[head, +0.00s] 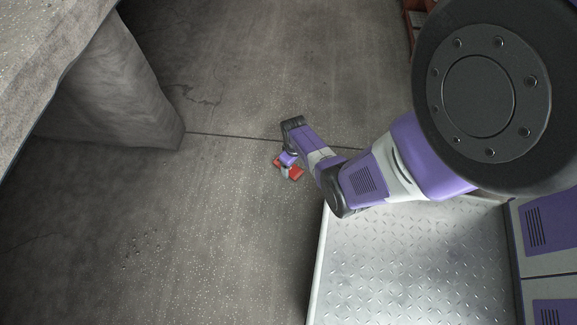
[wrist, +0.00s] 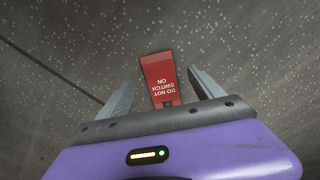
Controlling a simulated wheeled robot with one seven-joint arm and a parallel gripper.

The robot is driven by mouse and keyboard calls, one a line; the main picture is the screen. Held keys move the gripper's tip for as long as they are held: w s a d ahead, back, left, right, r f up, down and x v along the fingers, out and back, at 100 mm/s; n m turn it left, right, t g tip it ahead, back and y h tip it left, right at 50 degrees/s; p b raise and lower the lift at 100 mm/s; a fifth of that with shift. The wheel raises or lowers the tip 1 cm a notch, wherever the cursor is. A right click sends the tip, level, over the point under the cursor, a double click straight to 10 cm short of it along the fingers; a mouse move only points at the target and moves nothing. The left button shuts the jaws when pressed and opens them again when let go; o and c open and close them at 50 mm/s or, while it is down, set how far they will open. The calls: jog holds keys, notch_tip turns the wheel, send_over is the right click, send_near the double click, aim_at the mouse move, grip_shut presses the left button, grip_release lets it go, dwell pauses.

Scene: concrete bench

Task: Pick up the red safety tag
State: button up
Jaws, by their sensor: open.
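The red safety tag (wrist: 160,79) lies on the concrete floor. In the wrist view it carries white lettering reading "DO NOT SWITCH ON", upside down to me. My gripper (wrist: 160,83) is open, with one finger to the left of the tag and one to the right, and a gap on both sides.
A concrete bench (head: 45,45) with a thick support (head: 120,90) stands at the upper left. A seam runs across the floor (head: 190,235), which is clear around the tag. A reddish frame-like object (head: 409,25) is at the top right.

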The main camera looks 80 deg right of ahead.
aim_at(293, 171)
jog(key=f, duration=0.1)
jog(key=f+b, duration=0.2)
jog(key=shift+w+d+f, duration=0.15)
jog(key=shift+w+f, duration=0.1)
jog(key=shift+f, duration=0.1)
jog(key=c, duration=1.6)
jog(key=shift+r, duration=0.1)
notch_tip(293, 171, up, 20)
jog(key=p, duration=1.2)
